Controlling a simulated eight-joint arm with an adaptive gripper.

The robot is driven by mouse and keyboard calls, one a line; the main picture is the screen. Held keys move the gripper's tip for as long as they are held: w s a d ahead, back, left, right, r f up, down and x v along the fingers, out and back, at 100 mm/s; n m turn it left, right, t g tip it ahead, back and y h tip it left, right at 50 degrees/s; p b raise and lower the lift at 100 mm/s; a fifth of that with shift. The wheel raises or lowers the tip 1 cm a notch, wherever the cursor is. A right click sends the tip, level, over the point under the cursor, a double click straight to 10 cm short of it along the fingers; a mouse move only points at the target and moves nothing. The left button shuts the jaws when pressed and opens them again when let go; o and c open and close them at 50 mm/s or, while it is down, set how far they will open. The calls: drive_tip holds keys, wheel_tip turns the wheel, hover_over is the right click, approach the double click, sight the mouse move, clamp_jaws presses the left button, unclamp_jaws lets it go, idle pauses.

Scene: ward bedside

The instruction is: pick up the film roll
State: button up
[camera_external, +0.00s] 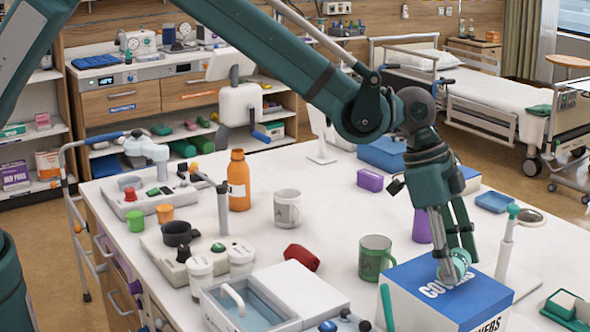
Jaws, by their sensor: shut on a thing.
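My gripper (449,272) points down at the right of the table, over the top of a blue and white box of covers. Its fingers are shut on a small teal roll with a pale end, which looks like the film roll (461,263). The fingers hide part of the roll. The roll is at the box top in the picture; I cannot tell whether it touches the box.
The covers box (417,309) stands at the front right. A green mug (375,257), purple cup (421,226) and white pump bottle (505,245) stand close around the gripper. A red cylinder (302,257) lies mid-table. Bare table shows left of the green mug.

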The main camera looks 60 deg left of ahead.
wheel_tip(320, 180, up, 9)
drive_tip(key=shift+f, duration=0.15)
drive_tip(key=shift+a, duration=0.1)
idle(0.8)
drive_tip(key=shift+w+a+f+h, duration=0.1)
drive_tip(key=shift+w+a+h, duration=0.4)
drive_tip(key=shift+w, duration=0.3)
drive_tip(key=shift+w+a+r+t+h+b, duration=0.1)
drive_tip(key=shift+w+a+t+h, duration=0.2)
drive_tip(key=shift+w+a, duration=0.3)
drive_tip(key=shift+w+a+r+t+h+b, duration=0.15)
drive_tip(key=shift+w+a+h, duration=0.25)
drive_tip(key=shift+w, duration=0.35)
drive_tip(key=shift+w+a+t+h+b, duration=0.1)
drive_tip(key=shift+w+a+t+h, duration=0.15)
drive_tip(key=shift+w+a+h, duration=0.3)
drive_tip(key=shift+w+d, duration=0.1)
drive_tip(key=shift+f, duration=0.15)
approach(470, 270)
drive_tip(key=shift+w+d, duration=0.3)
drive_tip(key=shift+d, duration=0.4)
drive_tip(key=shift+w+d, duration=0.3)
drive_tip(key=shift+d, duration=0.4)
drive_tip(key=shift+f+p, duration=0.3)
drive_tip(key=shift+f, duration=1.45)
